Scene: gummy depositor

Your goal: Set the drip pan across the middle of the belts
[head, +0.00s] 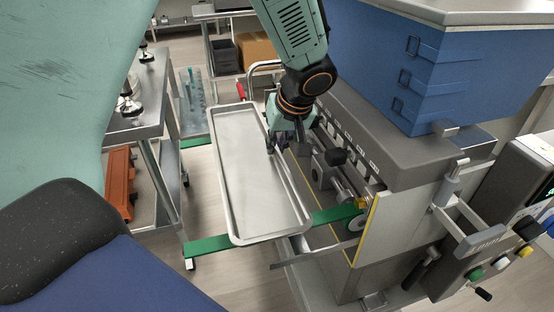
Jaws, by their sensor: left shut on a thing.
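The drip pan (250,175) is a long, shallow grey metal tray in the middle of the head view. It lies lengthwise over two green belts, the near belt (210,246) and the far belt (196,142), crossing both. I cannot tell whether it rests on them or is held just above. My left gripper (271,148) is shut on the pan's right rim, towards its far half. The fingertips are small and partly hidden by the rim. My right gripper does not show.
The depositor with its blue hopper (390,65) and grey body stands close on the right of the pan. Control knobs (500,251) are at the lower right. A steel table (140,100) is at the left, with an orange toolbox (120,181) below. Floor shows between.

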